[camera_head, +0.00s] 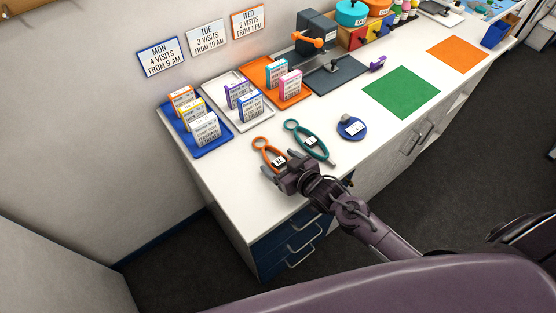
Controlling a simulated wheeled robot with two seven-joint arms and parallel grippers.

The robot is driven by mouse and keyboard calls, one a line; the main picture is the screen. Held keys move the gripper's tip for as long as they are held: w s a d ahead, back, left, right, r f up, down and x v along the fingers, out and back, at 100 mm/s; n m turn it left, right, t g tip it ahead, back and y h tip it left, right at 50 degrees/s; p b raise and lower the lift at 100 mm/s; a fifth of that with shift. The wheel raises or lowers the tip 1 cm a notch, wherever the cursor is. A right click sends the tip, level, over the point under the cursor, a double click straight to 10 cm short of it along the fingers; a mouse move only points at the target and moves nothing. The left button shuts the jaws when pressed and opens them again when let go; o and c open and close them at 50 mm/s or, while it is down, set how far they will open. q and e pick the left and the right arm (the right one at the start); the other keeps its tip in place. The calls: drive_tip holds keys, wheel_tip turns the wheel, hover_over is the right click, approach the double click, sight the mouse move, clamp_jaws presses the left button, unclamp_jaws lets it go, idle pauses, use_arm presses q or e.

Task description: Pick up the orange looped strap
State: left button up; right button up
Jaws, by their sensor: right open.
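The orange looped strap (264,149) lies on the white counter near its front left part, with a small ring at its far end and a pale tag on it. My right gripper (274,174) is open at the strap's near end, over the counter. The gripper hides that near end, and I cannot tell whether the fingers touch the strap. A teal looped strap (296,131) with its own tag lies just to the right. My left gripper is not in view.
A round blue disc (343,132) with a white label lies right of the straps. Blue (213,153), white (266,126) and orange (302,97) trays with small boxes stand behind. A green mat (400,92) lies further right. The counter's front edge is close to my right arm.

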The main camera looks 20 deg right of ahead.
sight(281, 164)
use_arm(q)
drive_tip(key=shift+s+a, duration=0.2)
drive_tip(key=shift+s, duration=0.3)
use_arm(e)
drive_tip(key=c, duration=1.1)
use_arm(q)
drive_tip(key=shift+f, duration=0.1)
use_arm(e)
drive_tip(key=shift+r, duration=0.1)
use_arm(q)
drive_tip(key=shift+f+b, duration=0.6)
drive_tip(key=shift+b, duration=0.05)
use_arm(e)
wheel_tip(281, 164, up, 20)
drive_tip(key=shift+f, duration=0.1)
